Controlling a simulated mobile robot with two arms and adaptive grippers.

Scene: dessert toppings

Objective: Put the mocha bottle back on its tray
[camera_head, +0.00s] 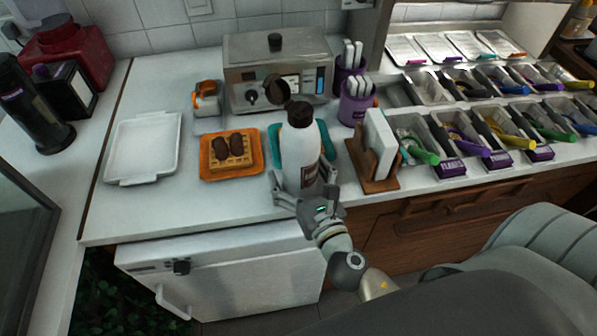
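The mocha bottle (299,150) is white with a dark cap and a brown label, and it stands upright near the counter's front edge. My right gripper (303,187) has its fingers on both sides of the bottle's lower part and appears shut on it. A teal tray (275,138) shows behind the bottle on both sides; the bottle hides its middle. I cannot tell whether the bottle's base touches anything. An empty white tray (114,181) lies at the left of the counter. My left gripper is not in view.
An orange tray (206,174) with a waffle lies left of the bottle. A wooden holder (375,183) with white cards stands close on the right. A metal machine (245,52), purple cups (357,108) and several topping bins are behind and right. Counter between the white and orange trays is clear.

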